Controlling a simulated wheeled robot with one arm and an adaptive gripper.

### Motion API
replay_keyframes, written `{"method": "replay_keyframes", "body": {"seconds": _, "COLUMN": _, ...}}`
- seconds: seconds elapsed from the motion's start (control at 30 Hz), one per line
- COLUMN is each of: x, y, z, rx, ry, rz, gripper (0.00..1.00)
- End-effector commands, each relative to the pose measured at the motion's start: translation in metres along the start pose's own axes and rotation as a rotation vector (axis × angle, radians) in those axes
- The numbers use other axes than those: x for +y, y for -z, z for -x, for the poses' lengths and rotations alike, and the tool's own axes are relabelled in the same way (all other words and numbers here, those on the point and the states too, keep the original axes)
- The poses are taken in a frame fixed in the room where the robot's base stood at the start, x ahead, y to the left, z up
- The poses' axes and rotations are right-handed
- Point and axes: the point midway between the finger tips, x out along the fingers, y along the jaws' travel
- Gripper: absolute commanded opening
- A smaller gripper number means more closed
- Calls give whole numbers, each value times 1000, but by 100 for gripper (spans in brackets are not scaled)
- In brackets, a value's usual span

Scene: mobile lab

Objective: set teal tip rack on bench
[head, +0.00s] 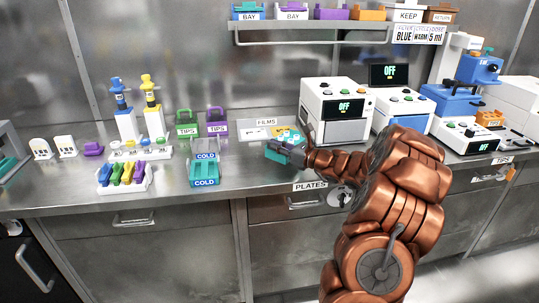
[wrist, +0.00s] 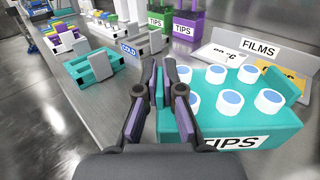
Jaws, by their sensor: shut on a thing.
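The teal tip rack (wrist: 225,117) has a TIPS label and several white tubs with blue tops. In the wrist view it fills the lower right, with my gripper (wrist: 160,95) at its left side. The dark and purple fingers are close together, shut on the rack's edge; the exact contact is partly hidden. In the head view my gripper (head: 287,152) and the teal rack (head: 274,156) are over the front part of the steel bench (head: 240,180), right of the COLD blocks. I cannot tell whether the rack's underside touches the bench.
A FILMS tray (head: 250,136) lies just behind the rack. A white OFF device (head: 335,112) stands to the right. Bare bench shows between the COLD blocks and my gripper.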

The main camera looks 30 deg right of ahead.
Motion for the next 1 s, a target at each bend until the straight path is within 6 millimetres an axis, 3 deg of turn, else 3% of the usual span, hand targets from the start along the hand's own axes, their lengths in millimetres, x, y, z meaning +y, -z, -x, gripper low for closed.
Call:
{"method": "replay_keyframes", "body": {"seconds": 0.27, "x": 6, "y": 2, "z": -23, "rx": 0, "ry": -2, "rz": -1, "gripper": 0}}
{"method": "replay_keyframes", "body": {"seconds": 0.5, "x": 5, "y": 35, "z": -21, "rx": 1, "ry": 0, "rz": -5, "gripper": 0}}
{"method": "replay_keyframes", "body": {"seconds": 0.97, "x": 5, "y": 40, "z": -22, "rx": -2, "ry": 0, "rz": -1, "gripper": 0}}
{"method": "replay_keyframes", "body": {"seconds": 1.0, "x": 5, "y": 40, "z": -22, "rx": -2, "ry": 0, "rz": -1, "gripper": 7}}
